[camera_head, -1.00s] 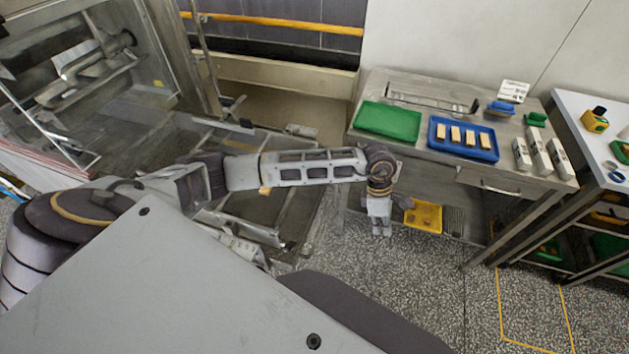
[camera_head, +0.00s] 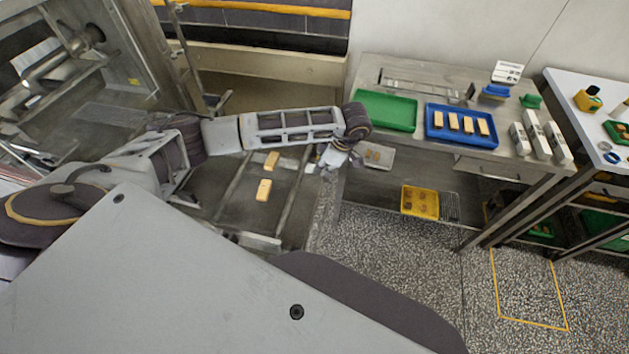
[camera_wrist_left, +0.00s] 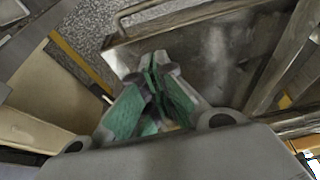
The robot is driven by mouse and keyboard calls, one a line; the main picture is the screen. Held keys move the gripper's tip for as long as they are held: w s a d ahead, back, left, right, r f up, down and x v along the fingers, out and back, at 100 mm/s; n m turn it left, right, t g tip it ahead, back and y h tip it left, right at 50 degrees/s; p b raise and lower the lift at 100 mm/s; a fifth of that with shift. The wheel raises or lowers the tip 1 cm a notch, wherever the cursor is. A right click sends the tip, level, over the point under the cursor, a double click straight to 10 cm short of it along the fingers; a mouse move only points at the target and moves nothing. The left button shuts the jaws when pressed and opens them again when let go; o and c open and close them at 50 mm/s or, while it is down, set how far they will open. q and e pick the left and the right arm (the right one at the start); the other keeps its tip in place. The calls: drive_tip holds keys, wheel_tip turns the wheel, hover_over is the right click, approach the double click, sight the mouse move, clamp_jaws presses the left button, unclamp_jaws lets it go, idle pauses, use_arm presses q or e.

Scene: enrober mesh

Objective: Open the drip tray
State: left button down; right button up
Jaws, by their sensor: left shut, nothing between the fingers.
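My left gripper (camera_head: 322,166) is at the right end of the enrober's lower metal frame. It is shut and empty, and its green-lined fingers (camera_wrist_left: 152,98) are together in the left wrist view. A flat metal pan or panel (camera_wrist_left: 205,58) with a bar handle (camera_wrist_left: 140,8) lies beyond the fingertips in that view. It may be the drip tray, but I cannot tell for sure. In the head view my left arm covers part of the enrober's lower frame (camera_head: 240,190). I cannot tell whether the fingers touch anything. My right gripper is not in view.
Two tan bars, an upper one (camera_head: 271,160) and a lower one (camera_head: 264,190), lie at the frame. A steel table (camera_head: 420,72) at right holds a green tray (camera_head: 386,110) and a blue tray (camera_head: 461,142). Below is a yellow tray (camera_head: 420,202). Speckled floor (camera_head: 385,260) is clear.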

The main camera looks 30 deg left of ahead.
use_arm(q)
drive_tip(key=p, duration=0.1)
hover_over(314, 195)
wheel_tip(314, 195, down, 8)
drive_tip(key=shift+s+d+r, duration=0.1)
drive_tip(key=shift+d+r, duration=0.05)
drive_tip(key=shift+p+x, duration=0.3)
drive_tip(key=shift+x, duration=0.65)
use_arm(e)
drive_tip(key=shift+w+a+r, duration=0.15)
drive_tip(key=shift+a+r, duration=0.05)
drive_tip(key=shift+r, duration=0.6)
use_arm(q)
drive_tip(key=shift+d, duration=0.2)
